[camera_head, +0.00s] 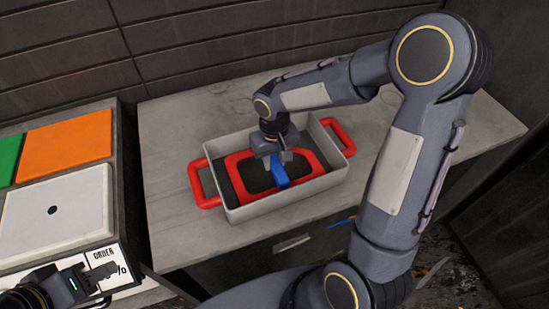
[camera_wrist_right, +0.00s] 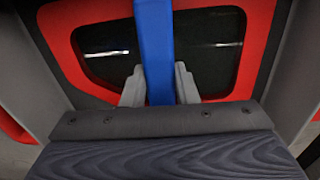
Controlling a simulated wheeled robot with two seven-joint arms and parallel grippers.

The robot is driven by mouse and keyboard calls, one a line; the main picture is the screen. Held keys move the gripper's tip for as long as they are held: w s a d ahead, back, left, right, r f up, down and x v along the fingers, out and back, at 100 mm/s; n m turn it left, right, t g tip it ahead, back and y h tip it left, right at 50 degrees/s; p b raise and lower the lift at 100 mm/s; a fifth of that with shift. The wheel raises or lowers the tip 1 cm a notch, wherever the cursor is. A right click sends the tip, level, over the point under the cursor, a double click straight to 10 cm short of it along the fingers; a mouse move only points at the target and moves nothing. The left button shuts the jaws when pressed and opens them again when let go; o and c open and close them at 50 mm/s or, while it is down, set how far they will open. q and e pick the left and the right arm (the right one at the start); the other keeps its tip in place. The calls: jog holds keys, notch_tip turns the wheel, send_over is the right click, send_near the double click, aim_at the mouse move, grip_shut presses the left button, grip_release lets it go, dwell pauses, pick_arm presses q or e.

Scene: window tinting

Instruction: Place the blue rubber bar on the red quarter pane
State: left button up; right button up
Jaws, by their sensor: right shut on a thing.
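The red quarter pane (camera_head: 238,163), a dark glass in a red frame, lies inside a grey tray (camera_head: 290,194). It also shows in the right wrist view (camera_wrist_right: 65,35). My right gripper (camera_head: 279,160) is over the pane and shut on the blue rubber bar (camera_head: 279,175). In the right wrist view the bar (camera_wrist_right: 154,45) runs between the two fingers, across the pane; I cannot tell whether it touches the glass. My left gripper (camera_head: 98,275) is at the lower left, by the order sign, away from the tray; its jaw state is unclear.
The tray has red handles (camera_head: 340,136) and stands on a grey worktop (camera_head: 180,130) with free room around it. At left are a white panel (camera_head: 60,205), an orange panel (camera_head: 66,142), a green panel (camera_head: 9,158) and an order sign (camera_head: 108,255).

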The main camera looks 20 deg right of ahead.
aim_at(274, 160)
jog(key=shift+f, duration=0.15)
jog(key=o, duration=0.9)
jog(key=shift+o, duration=0.2)
notch_tip(274, 160, up, 11)
jog(key=s+r+m+t+y, duration=0.1)
jog(key=s+t+y, duration=0.2)
jog(key=s, duration=1.5)
jog(key=t, duration=0.2)
jog(key=shift+d+r+t+y, duration=0.3)
jog(key=shift+d+r+y, duration=0.1)
